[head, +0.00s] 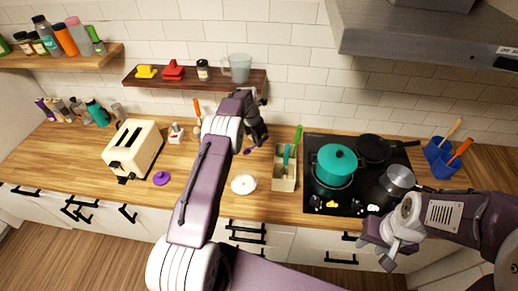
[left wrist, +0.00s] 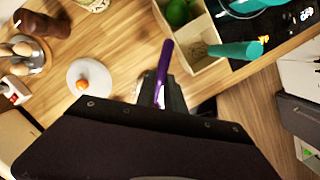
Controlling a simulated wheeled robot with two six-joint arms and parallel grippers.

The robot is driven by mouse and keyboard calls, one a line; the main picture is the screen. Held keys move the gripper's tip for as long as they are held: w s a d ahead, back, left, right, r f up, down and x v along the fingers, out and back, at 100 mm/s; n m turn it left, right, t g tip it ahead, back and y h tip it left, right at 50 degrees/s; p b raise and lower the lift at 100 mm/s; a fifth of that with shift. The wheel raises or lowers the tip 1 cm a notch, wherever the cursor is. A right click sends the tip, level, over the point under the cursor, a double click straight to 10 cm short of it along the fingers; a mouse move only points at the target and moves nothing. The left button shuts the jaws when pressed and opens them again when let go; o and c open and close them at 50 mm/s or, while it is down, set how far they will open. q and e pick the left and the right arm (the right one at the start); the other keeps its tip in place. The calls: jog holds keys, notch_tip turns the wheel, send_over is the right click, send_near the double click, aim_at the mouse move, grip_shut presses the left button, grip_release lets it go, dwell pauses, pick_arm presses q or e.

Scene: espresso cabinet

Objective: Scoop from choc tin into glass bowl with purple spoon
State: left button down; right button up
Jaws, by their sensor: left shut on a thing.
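My left gripper (head: 257,134) is over the counter, left of the utensil box. In the left wrist view it (left wrist: 163,98) is shut on a narrow purple spoon (left wrist: 164,62). The spoon (head: 249,150) shows only as a small purple piece in the head view. I cannot pick out the choc tin with certainty; my left arm hides part of the counter. My right gripper (head: 381,254) is at the lower right, away from these things; its fingers are unclear.
The utensil box (head: 284,180) stands right of the dish, with a teal utensil (left wrist: 235,49) sticking out. Further right is a hob with a teal pot (head: 336,160). A low shelf (head: 215,82) hangs behind.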

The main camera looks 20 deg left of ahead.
pick_arm(q)
jog(key=shift+w+d+r+n, duration=0.3)
jog(key=shift+w+r+n, duration=0.1)
jog(key=shift+w+n, duration=0.25)
jog(key=shift+s+a+f, duration=0.25)
jog(key=shift+a, duration=0.25)
jog(key=shift+s+a+f+p, duration=0.1)
jog(key=shift+f+p, duration=0.25)
jog(key=shift+f+t, duration=0.3)
jog(key=shift+d+f+p, duration=0.25)
jog(key=shift+f+p, duration=0.05)
jog(key=shift+f, duration=0.45)
pick_arm(e)
jog(key=shift+d+r, duration=0.15)
jog(key=shift+r, duration=0.4)
jog(key=shift+d+r, duration=0.15)
jog(key=shift+r, duration=0.35)
pick_arm(q)
jog(key=shift+a, duration=0.15)
pick_arm(e)
jog(key=shift+a, duration=0.2)
pick_arm(q)
jog(key=shift+t, duration=0.3)
